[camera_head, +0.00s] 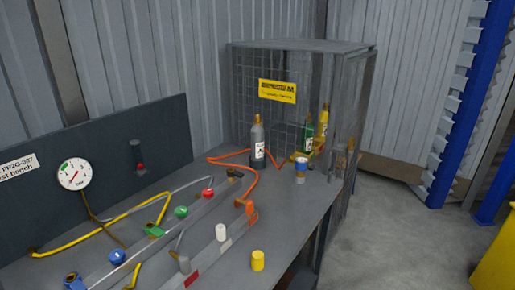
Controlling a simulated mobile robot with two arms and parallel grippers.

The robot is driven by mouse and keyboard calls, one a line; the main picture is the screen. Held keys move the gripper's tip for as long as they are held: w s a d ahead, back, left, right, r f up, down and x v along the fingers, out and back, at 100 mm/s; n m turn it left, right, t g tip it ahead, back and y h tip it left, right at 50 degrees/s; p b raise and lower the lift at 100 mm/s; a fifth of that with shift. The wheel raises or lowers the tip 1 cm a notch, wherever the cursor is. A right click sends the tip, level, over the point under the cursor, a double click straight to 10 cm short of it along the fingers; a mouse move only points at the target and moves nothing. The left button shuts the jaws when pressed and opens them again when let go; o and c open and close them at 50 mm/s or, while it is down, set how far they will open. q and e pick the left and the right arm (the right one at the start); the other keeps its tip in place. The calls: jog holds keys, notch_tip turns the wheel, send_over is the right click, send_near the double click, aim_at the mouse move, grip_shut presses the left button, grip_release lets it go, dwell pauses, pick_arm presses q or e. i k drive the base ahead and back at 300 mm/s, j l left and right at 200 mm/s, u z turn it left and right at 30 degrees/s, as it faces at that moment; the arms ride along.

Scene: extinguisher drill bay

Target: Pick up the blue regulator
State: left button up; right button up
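Several blue things stand on the grey bench (330,193), and I cannot tell for sure which is the regulator. A blue block with a brass-coloured top (74,281) sits at the lower left edge of the picture, partly cut off. A round blue knob (117,257) sits just right of it on a grey rail. Neither of my grippers is in view, and nothing is seen touching these things.
A mesh cage (283,47) with gas bottles is at the back. A grey bottle (257,141) stands at its front. A pressure gauge (74,174), hoses, green and red knobs crowd the left. A yellow cap (258,260) stands near the front edge.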

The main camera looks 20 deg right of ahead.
aim_at(301, 163)
jog(key=i+l+u, duration=0.1)
jog(key=l, duration=0.3)
jog(key=i+l+u, duration=0.1)
jog(key=i+l, duration=0.35)
jog(key=l, duration=0.35)
jog(key=j+u, duration=0.05)
